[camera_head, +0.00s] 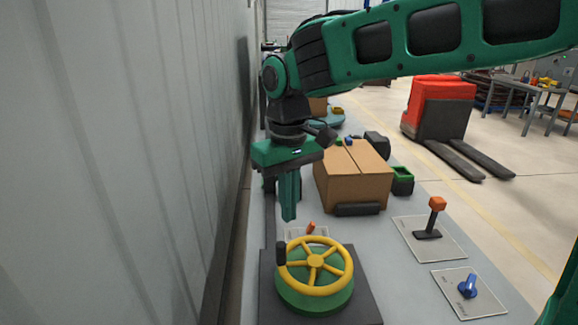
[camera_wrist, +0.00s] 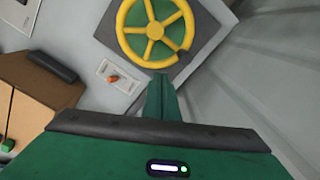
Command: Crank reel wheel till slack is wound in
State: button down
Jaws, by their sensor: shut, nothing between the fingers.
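The reel wheel (camera_head: 316,264) is a yellow spoked wheel on a green round base (camera_head: 318,298), set on a dark square plate (camera_head: 362,300). A dark upright crank knob (camera_head: 281,253) stands on the left side of its rim. The wheel also shows at the top of the wrist view (camera_wrist: 154,30), with the knob (camera_wrist: 182,55) at its lower right. My gripper (camera_head: 288,212) points down with its green fingers together and nothing between them. It is above and behind the wheel, apart from the knob. In the wrist view the fingertips (camera_wrist: 160,82) lie just below the wheel's rim.
A cardboard box (camera_head: 353,178) stands behind the wheel. A small orange switch (camera_head: 311,227) sits between them. An orange-topped lever (camera_head: 436,215) and a blue knob (camera_head: 467,286) are on the right. A grey corrugated wall (camera_head: 120,160) runs close along the left.

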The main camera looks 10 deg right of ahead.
aim_at(282, 242)
dwell(0.5)
jog(key=shift+f, duration=3.2)
jog(key=shift+s+a, duration=0.45)
jog(key=shift+s, duration=0.35)
jog(key=shift+s+a, duration=0.45)
jog(key=shift+s, duration=0.35)
jog(key=shift+s, duration=1.8)
